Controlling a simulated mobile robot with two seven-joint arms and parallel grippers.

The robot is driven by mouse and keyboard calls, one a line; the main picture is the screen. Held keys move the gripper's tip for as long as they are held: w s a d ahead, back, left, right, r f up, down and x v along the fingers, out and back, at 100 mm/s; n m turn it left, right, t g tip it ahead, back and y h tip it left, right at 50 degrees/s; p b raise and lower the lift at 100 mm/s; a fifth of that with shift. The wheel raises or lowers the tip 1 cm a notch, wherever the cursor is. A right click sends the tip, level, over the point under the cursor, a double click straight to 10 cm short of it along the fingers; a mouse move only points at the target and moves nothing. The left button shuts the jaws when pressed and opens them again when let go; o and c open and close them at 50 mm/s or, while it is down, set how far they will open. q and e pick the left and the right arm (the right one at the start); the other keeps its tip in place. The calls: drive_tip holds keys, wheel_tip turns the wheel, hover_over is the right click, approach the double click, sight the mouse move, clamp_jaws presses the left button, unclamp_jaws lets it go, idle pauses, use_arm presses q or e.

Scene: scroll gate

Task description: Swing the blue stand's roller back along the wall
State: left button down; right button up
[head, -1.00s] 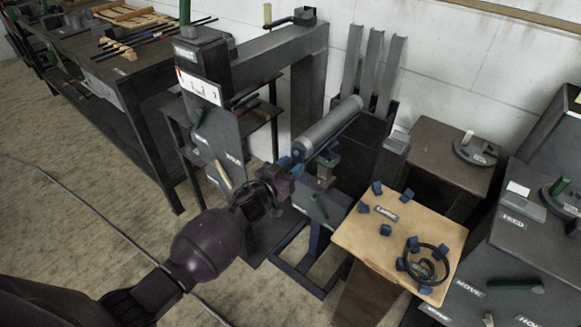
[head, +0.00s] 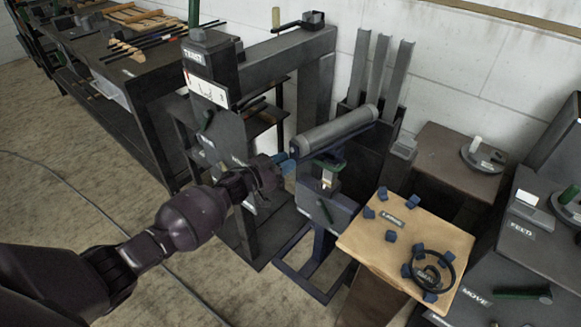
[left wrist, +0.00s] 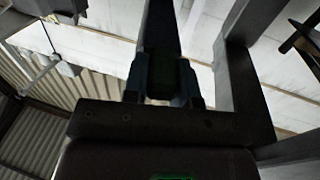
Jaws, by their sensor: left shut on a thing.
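The grey roller (head: 336,130) lies on top of the blue stand (head: 318,262), slanting from near left up to far right. In the left wrist view the fingers (left wrist: 168,85) are closed on both sides of a dark green grip (left wrist: 168,78). In the head view that grip is hidden by the gripper. My right gripper is not in view.
Behind the roller is a dark rack (head: 366,140) with upright grey channels against the white wall (head: 470,80). A dark gate frame (head: 285,48) stands to the left. A wooden-topped table (head: 372,238) with blue blocks and a black ring stands close at right.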

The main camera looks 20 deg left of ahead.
use_arm(q)
drive_tip(key=shift+w+a, duration=0.15)
drive_tip(key=shift+a, duration=0.05)
drive_tip(key=c, duration=0.9)
unclamp_jaws()
drive_tip(key=shift+s+a, duration=0.25)
drive_tip(key=shift+s, duration=0.05)
drive_tip(key=shift+p+v, duration=0.85)
drive_tip(key=shift+v, duration=4.2)
